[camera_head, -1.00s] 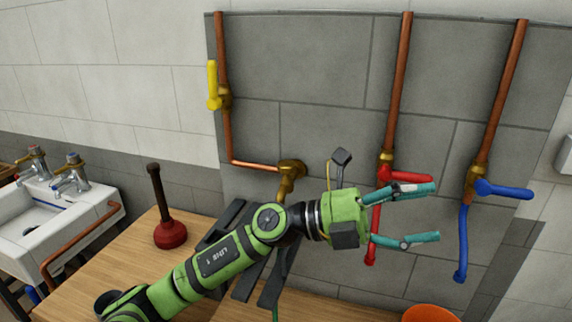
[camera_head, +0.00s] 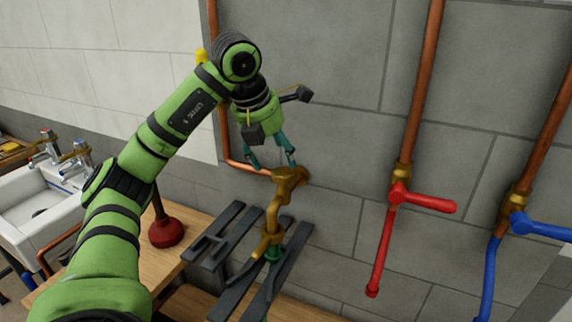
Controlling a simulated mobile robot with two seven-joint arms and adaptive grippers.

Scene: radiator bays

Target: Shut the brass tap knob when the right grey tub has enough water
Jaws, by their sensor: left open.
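The brass tap (camera_head: 287,180) comes off the wall at the end of the copper pipe and bends down over a dark slatted rack. A smaller brass fitting (camera_head: 267,240) is at its lower end, above a green piece; I cannot tell which part is the knob. My left gripper (camera_head: 271,161) is open and points down, its teal fingers spread just above the tap; its right fingertip overlaps the tap top in the picture, and I cannot tell if they touch. No grey tub and no water are in view. My right gripper is not in view.
The dark rack (camera_head: 213,235) lies at the bench edge, by a red plunger (camera_head: 166,232). A red lever valve (camera_head: 425,202) and a blue lever valve (camera_head: 545,229) stick out at right. A white sink (camera_head: 40,212) is at left. The wall between tap and red valve is clear.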

